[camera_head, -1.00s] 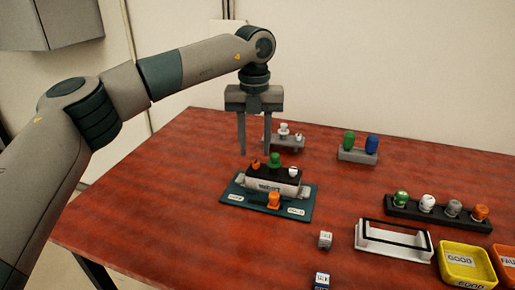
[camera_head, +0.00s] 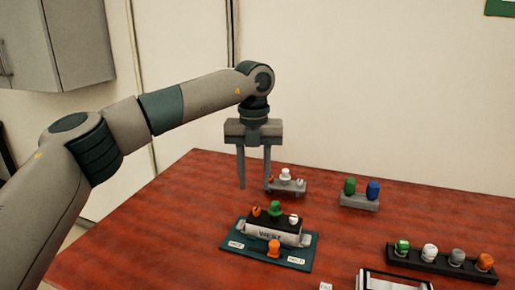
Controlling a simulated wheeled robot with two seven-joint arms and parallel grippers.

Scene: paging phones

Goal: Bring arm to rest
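My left arm (camera_head: 183,106) comes in from the left, and my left gripper (camera_head: 254,186) hangs pointing down over the back part of the table. Its two fingers are apart with nothing between them. The gripper is above and behind the black-topped unit marked WEST (camera_head: 268,236), and apart from it. The right finger overlaps the left end of a small grey stand (camera_head: 292,190) in the picture. My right gripper is out of view.
The WEST unit stands on a dark teal base (camera_head: 234,247) on the red table (camera_head: 165,235). A stand with green and blue knobs (camera_head: 359,195) is at the back. A black rack of several knobs (camera_head: 440,263) is at right, with a white-framed holder (camera_head: 392,280) at the bottom edge.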

